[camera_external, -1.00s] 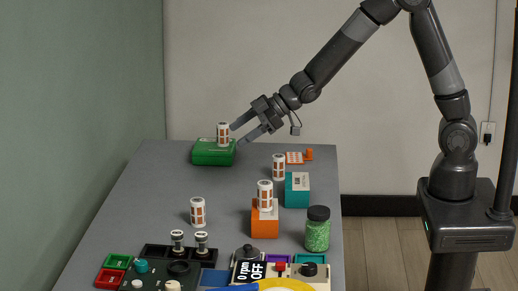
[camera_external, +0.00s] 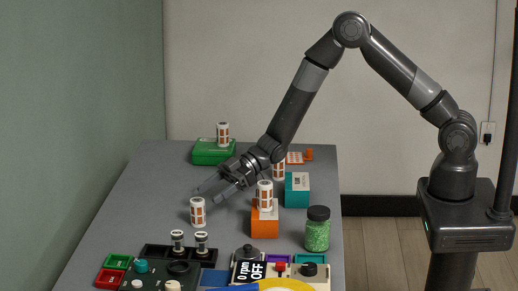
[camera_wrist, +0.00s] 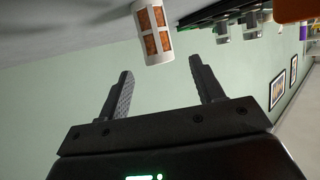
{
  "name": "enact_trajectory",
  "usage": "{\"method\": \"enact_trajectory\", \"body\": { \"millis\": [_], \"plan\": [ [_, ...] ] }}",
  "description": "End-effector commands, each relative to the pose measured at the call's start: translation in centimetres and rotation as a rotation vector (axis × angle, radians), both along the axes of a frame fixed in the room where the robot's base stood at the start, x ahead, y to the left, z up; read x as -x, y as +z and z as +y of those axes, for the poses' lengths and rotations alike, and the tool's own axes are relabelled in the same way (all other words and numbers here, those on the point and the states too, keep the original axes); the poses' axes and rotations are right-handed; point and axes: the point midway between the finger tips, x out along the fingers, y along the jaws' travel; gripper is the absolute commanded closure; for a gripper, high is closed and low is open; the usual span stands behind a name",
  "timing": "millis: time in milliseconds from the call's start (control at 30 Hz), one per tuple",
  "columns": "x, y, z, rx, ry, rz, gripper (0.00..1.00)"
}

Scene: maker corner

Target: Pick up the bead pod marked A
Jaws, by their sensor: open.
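Several white bead pods with orange windows stand upright in the external view. The letter A is not readable on any pod. My gripper (camera_external: 212,191) is open and empty, just above and behind the table pod. In the wrist view, a pod (camera_wrist: 154,32) lies beyond my open fingertips (camera_wrist: 160,70), roughly between them and not touching.
The orange box (camera_external: 265,222) and teal box (camera_external: 297,190) stand right of my gripper. A black rack (camera_external: 160,252) with small cylinders, a jar of green beads (camera_external: 317,230) and a control panel (camera_external: 150,283) are nearer the front.

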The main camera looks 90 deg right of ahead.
Motion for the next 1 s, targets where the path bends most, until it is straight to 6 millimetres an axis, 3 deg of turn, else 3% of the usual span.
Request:
{"method": "enact_trajectory", "body": {
  "millis": [433, 733, 1000],
  "plan": [
    [-3.8, -1.7, 3.0, 0.0, -0.001, 0.0, 0.39],
    [-4.3, -2.0, 3.3, 0.001, -0.002, 0.0, 0.39],
    [-4.3, -1.9, 3.3, 0.001, -0.002, 0.0, 0.6]
  ]
}}
